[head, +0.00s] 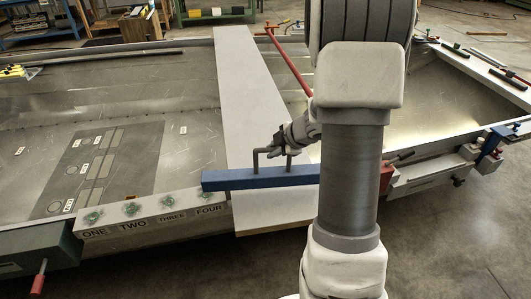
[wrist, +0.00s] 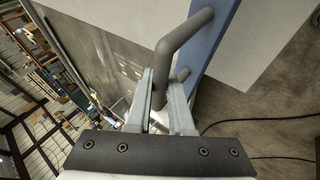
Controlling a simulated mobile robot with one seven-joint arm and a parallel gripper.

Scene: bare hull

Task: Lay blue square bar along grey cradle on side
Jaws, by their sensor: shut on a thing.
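The blue square bar (head: 250,179) lies level across the picture in the head view, above or on the near end of a pale plank; I cannot tell if it touches. Its right end is hidden behind my arm. It has a grey bent handle (head: 256,160) on top. My gripper (head: 286,147) is shut on this handle. In the wrist view the fingers (wrist: 160,103) close around the handle (wrist: 180,45), with the blue bar (wrist: 208,45) beyond. Grey blocks (head: 428,176) sit along the right side edge; I cannot tell surely whether they are the cradle.
The pale plank (head: 250,95) spans the metal hull. A strip labelled ONE to FOUR (head: 150,217) runs along the near edge. A grey box (head: 40,250) with a red handle is at lower left. A blue clamp (head: 490,146) grips the right edge. A red rod (head: 290,62) lies behind.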

